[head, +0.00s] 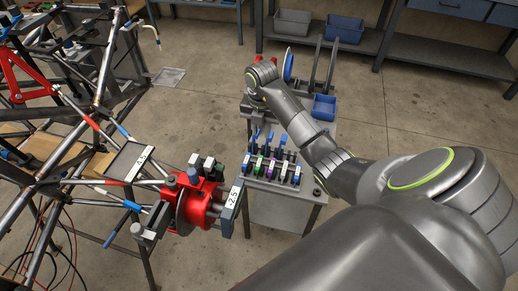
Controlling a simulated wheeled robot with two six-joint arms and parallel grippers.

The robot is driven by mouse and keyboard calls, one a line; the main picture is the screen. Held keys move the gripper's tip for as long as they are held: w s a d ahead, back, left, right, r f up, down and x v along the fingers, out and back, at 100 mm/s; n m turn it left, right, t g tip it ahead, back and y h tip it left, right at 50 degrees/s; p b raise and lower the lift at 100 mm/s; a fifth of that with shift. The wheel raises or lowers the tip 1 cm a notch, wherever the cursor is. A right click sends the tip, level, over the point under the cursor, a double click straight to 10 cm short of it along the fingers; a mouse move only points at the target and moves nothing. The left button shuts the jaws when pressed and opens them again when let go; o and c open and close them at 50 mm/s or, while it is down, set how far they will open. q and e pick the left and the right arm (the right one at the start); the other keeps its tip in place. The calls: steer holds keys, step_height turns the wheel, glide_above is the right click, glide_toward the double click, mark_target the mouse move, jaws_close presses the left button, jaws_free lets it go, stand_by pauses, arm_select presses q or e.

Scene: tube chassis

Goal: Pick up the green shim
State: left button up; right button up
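A small rack (272,172) of slim upright pieces with coloured marks stands on a narrow grey cart. A small green piece (259,163), probably the green shim, shows in its left part, beside purple and blue ones; its exact shape is too small to tell. My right arm comes in from the lower right and reaches over the cart. My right gripper (257,82) is at the far end of the cart, beyond the rack and apart from the green piece. Its fingers are mostly hidden, so its opening cannot be told. My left gripper is not in view.
A red round clamp fixture (196,205) stands left of the cart, near a tube chassis (98,70). A blue bin (323,107) sits at the cart's right edge. Shelves with a grey bin (292,22) are at the back. Open floor lies between.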

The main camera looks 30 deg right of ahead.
steer(key=b, duration=0.8)
glide_above(259, 163)
steer(key=d, duration=0.1)
steer(key=f, duration=0.9)
steer(key=shift+w+f, duration=0.1)
steer(key=shift+w, duration=0.15)
steer(key=shift+f+b, duration=0.65)
steer(key=shift+b, duration=0.1)
steer(key=shift+a+f+b, duration=0.1)
steer(key=shift+f+b, duration=0.35)
steer(key=shift+f, duration=0.1)
steer(key=f, duration=0.4)
steer(key=shift+s+a+f, duration=0.15)
steer(key=shift+a+f, duration=0.1)
steer(key=shift+a, duration=0.1)
jaws_close()
